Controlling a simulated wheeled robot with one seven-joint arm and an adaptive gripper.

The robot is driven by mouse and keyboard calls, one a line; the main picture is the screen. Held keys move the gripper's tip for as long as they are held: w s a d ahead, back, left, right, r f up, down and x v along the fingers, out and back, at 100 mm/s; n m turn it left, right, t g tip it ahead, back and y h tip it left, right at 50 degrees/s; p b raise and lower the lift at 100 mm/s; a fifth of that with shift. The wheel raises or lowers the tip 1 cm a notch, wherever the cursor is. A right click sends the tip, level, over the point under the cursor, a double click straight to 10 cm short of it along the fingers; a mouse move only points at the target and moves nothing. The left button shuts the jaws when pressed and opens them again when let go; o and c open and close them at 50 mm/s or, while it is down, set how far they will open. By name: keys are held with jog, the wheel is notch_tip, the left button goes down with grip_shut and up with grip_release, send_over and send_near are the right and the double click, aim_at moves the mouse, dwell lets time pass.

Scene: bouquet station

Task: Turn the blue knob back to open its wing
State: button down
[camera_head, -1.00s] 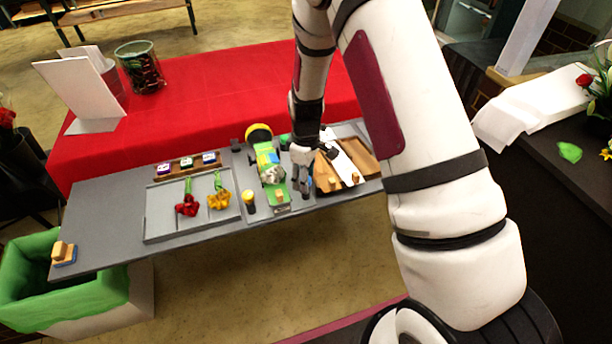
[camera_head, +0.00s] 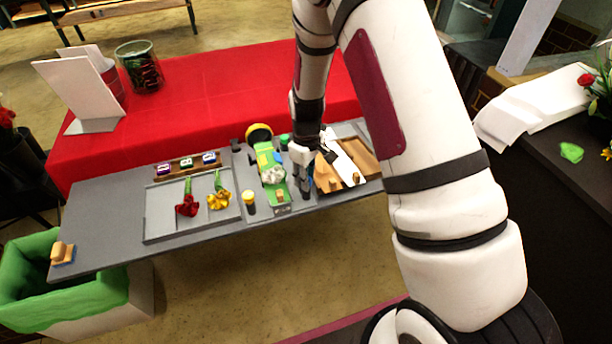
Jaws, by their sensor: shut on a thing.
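My gripper (camera_head: 304,186) points down at the bench just right of the green fixture and is shut on the blue knob. The knob is almost wholly hidden by the fingers. The green fixture (camera_head: 280,194) has a yellow part, a small blue part (camera_head: 277,157) and a pale wrapped bundle (camera_head: 272,175) on it. The picture is too small to tell how far the blue wing stands open. A yellow-topped knob (camera_head: 249,197) stands left of the fixture, apart from my gripper.
A grey tray (camera_head: 155,221) with a red flower (camera_head: 187,206) and a yellow flower (camera_head: 219,200) lies to the left. A wooden tray (camera_head: 365,160) with tools sits close to the right of my gripper. The bench's left part is mostly clear.

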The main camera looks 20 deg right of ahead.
jog(key=m, duration=0.4)
jog(key=m+b, duration=0.1)
jog(key=m, duration=0.7)
jog(key=shift+m, duration=1.9)
jog(key=c, duration=1.3)
grip_release()
